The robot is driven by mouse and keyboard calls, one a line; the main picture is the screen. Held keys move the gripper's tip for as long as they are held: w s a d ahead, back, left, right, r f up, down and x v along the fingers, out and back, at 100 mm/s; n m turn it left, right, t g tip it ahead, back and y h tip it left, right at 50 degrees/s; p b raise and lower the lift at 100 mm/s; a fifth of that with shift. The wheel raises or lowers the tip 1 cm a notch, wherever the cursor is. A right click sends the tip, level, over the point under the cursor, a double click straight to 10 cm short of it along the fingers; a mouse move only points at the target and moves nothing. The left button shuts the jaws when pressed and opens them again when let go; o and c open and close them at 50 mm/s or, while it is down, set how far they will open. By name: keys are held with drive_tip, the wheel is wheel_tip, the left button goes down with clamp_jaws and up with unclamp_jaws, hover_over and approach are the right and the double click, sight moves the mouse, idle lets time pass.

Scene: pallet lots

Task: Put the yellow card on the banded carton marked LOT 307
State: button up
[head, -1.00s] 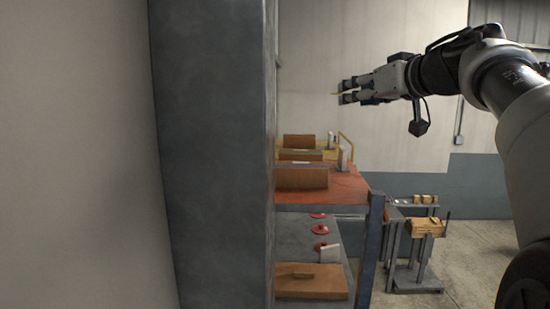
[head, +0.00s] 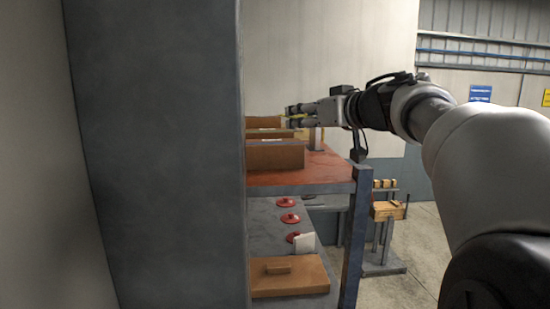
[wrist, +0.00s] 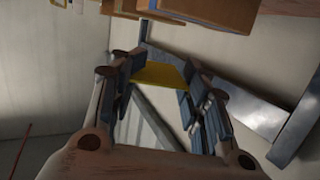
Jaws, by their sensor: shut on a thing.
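My gripper (head: 290,116) is shut on the yellow card (wrist: 160,76), which lies between its fingertips in the wrist view. In the head view the gripper points left, close above and behind the cartons on the orange shelf top. Brown cartons stand there: a near one (head: 275,154), one behind it (head: 270,135) and a far one (head: 263,122). Cartons also show at the top of the wrist view (wrist: 210,10). I cannot read any lot mark or make out a band on them.
A grey pillar (head: 155,150) blocks the left of the head view. The orange shelf (head: 320,175) has a blue-grey post (head: 354,235). Below are red discs (head: 289,218), a white card (head: 304,242) and a brown lidded box (head: 288,276). A small stand (head: 383,240) is at right.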

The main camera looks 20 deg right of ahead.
sight(300, 145)
drive_tip(key=shift+s+f+b, duration=0.15)
drive_tip(key=shift+f+b, duration=1.05)
drive_tip(key=shift+f, duration=1.7)
drive_tip(key=shift+f, duration=0.2)
drive_tip(key=o, duration=0.8)
